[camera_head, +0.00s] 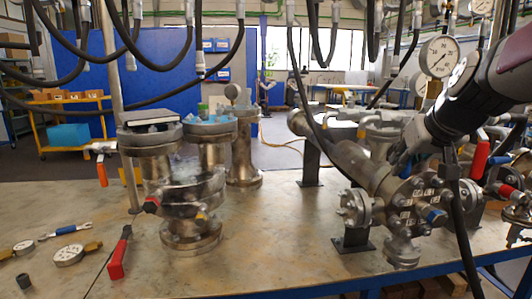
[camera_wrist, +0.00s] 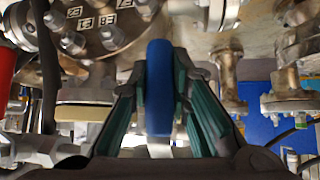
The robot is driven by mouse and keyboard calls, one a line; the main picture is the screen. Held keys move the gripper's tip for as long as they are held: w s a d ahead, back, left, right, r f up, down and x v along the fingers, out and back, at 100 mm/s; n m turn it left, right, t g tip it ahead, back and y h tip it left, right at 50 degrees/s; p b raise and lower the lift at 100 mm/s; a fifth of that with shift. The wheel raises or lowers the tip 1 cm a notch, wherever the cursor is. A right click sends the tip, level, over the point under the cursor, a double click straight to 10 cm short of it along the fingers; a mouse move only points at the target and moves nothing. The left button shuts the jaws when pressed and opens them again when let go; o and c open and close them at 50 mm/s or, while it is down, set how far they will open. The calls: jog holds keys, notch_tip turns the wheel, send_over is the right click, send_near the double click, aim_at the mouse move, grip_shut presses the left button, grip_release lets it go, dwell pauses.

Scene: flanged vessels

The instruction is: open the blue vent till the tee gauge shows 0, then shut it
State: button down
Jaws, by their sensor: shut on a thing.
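My gripper (camera_wrist: 162,82) has its green-padded fingers on both sides of a blue vent handle (camera_wrist: 158,100), which stands edge-on between them in the wrist view. In the head view my gripper (camera_head: 405,160) reaches down from the right to the metal vessel (camera_head: 362,165), and its fingertips are partly hidden. A round white dial gauge (camera_head: 440,56) stands above the vessel at the upper right; a second gauge sits just beside it, partly behind my arm. I cannot tell which is the tee gauge, nor read the needles surely.
A bolted flange with numbered tags (camera_wrist: 97,22) is close to the fingers. A red lever (camera_head: 480,158) is right of my gripper. Black hoses hang overhead, and one runs down past the vessel. Another vessel (camera_head: 192,200) stands left; loose gauges (camera_head: 69,255) lie at the table's left.

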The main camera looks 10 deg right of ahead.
dwell(0.3)
jog(key=c, duration=1.5)
grip_release()
jog(key=shift+d, duration=0.1)
jog(key=shift+o, duration=0.2)
jog(key=v, duration=1.2)
jog(key=shift+f, duration=0.1)
jog(key=s+a+f+n+g+y, duration=0.15)
jog(key=s+a+f+g, duration=0.25)
jog(key=s+a+f, duration=0.65)
jog(key=s+a+f+g+p, duration=0.1)
jog(key=s+a+f+g, duration=0.35)
jog(key=s+f, duration=0.75)
notch_tip(320, 180, up, 23)
jog(key=s+t+p, duration=0.1)
jog(key=t+p, duration=0.3)
jog(key=p, duration=1.5)
jog(key=shift+s+a+n, duration=0.2)
jog(key=shift+n, duration=0.15)
